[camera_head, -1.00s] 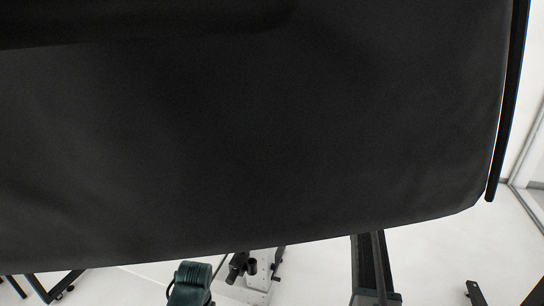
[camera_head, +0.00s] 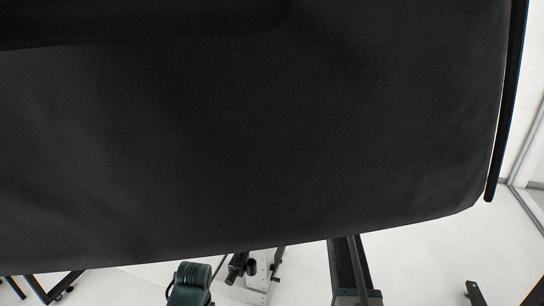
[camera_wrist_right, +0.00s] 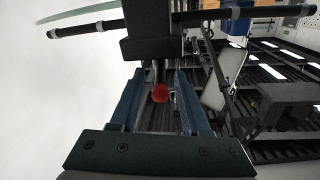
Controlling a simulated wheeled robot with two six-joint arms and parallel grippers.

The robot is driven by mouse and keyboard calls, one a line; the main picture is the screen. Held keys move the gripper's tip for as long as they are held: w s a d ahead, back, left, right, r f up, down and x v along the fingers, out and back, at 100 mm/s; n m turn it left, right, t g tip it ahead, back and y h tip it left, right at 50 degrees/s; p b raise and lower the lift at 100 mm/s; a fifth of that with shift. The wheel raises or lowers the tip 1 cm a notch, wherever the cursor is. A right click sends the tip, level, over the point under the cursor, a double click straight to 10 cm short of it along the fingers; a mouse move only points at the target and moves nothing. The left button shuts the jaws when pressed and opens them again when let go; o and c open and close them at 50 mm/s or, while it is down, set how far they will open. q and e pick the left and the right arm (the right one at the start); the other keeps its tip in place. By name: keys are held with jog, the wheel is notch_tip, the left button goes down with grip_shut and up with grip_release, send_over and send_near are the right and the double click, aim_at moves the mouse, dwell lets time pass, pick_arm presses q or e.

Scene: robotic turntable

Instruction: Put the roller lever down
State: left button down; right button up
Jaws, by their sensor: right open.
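In the right wrist view my right gripper (camera_wrist_right: 157,98) is open, its two blue-grey fingers apart. A small red round knob (camera_wrist_right: 160,93) shows between the fingers, with a gap to each side of it. A narrow grey rod (camera_wrist_right: 160,70) shows above the knob, below a black block (camera_wrist_right: 150,35). The knob looks like the end of the roller lever, but I cannot tell for sure. Whether anything touches the knob is unclear. In the head view a large black surface hides most of the scene. My left gripper is not in view.
The large black surface (camera_head: 260,130) fills most of the head view. In the right wrist view a black bar (camera_wrist_right: 230,13) crosses the top, and a dark frame with rails (camera_wrist_right: 260,75) stands on the right. Pale clear space lies on the left.

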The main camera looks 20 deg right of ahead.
grip_shut()
jog(key=shift+s, duration=0.15)
jog(key=shift+s+a+m+t+h, duration=0.25)
jog(key=shift+m+t+h, duration=0.35)
jog(key=shift+h, duration=0.05)
jog(key=shift+s+a+m+t+h, duration=0.25)
jog(key=shift+m+t+h, duration=0.35)
jog(key=shift+h, duration=0.05)
jog(key=shift+w+a+m+t+h, duration=0.1)
jog(key=shift+a+m+h, duration=0.8)
jog(key=shift+m+h, duration=2.1)
jog(key=shift+w+a+m+t+h, duration=0.1)
jog(key=shift+a+m+h, duration=1.25)
jog(key=shift+h, duration=2.8)
jog(key=shift+a+m+t+h, duration=0.1)
jog(key=shift+a+m+h, duration=0.35)
jog(key=shift+m+h, duration=2.75)
jog(key=shift+n+h, duration=0.25)
jog(key=shift+h, duration=0.2)
grip_release()
